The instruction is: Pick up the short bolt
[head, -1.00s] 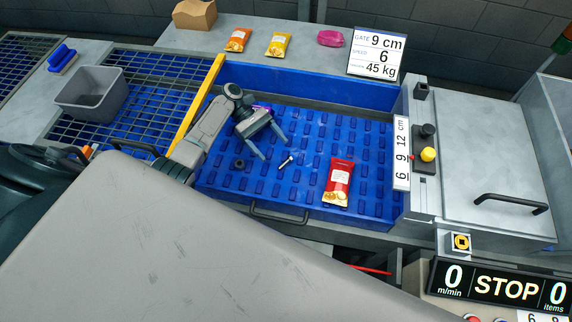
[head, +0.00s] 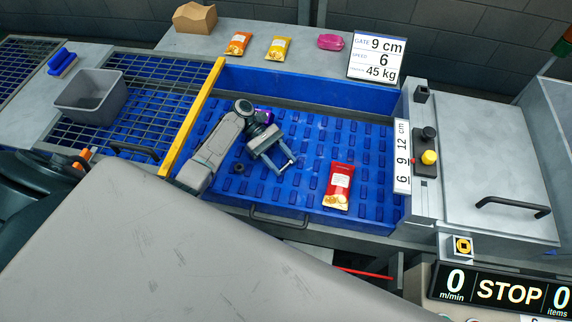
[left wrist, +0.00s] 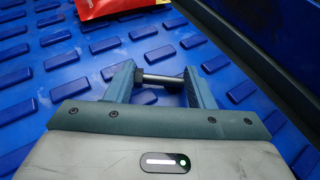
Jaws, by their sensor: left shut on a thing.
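The short bolt (left wrist: 162,79) shows in the left wrist view as a dark metal shank with a wider head at its left end. It lies crosswise between the two fingers of my left gripper (left wrist: 163,82), which is shut on it, one finger at each end. In the head view my left gripper (head: 283,169) is low over the blue studded bed, and the bolt is hard to make out between its fingertips. My right gripper is not in view.
A red snack packet (head: 338,186) lies right of the gripper, also at the top of the left wrist view (left wrist: 115,7). A dark nut-like ring (head: 242,170) and a purple item (head: 264,114) lie near my arm. A grey bin (head: 91,97) stands left, past a yellow bar (head: 190,118).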

